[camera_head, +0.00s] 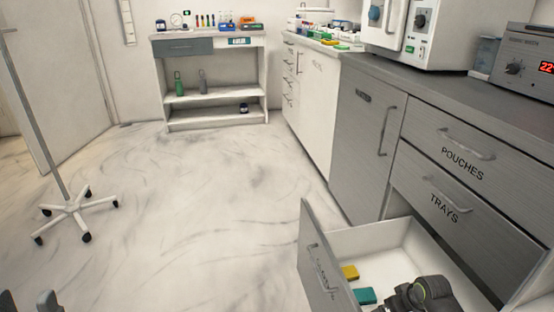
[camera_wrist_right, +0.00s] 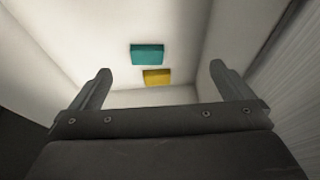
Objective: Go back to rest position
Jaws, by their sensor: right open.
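My right gripper (camera_wrist_right: 160,72) is open, its two fingers wide apart with nothing between them. In the head view my right arm (camera_head: 424,293) reaches over an open bottom drawer (camera_head: 378,239) at the lower right. Inside the drawer lie a yellow block (camera_head: 349,272) and a teal block (camera_head: 365,296). The right wrist view also shows the teal block (camera_wrist_right: 147,54) and the yellow block (camera_wrist_right: 156,77) beyond the fingertips, apart from them. My left gripper (camera_head: 27,302) shows only as two grey tips at the lower left corner, with a gap between them.
The drawer front (camera_head: 326,262) stands out into the floor space. Shut drawers marked POUCHES (camera_head: 462,163) and TRAYS (camera_head: 443,208) are above it. A wheeled pole stand (camera_head: 73,209) is at left. A shelf unit (camera_head: 212,94) stands at the back. The middle floor is clear.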

